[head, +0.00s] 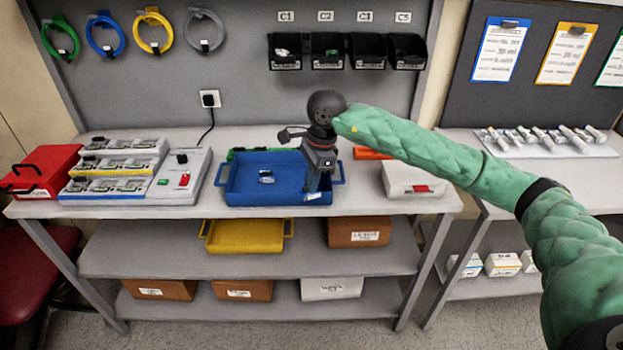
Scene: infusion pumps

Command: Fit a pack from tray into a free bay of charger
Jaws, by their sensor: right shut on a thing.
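My right gripper (315,188) points down into the right part of the tray. It is shut on a small pack (313,196), mostly hidden by the fingers. I cannot tell whether that pack touches the tray floor. The light grey charger (167,191) stands left of the tray. My left gripper is out of view.
A cord runs from the wall socket (209,99) behind the charger. A green item shows behind the tray. A white case (410,180) stands at right.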

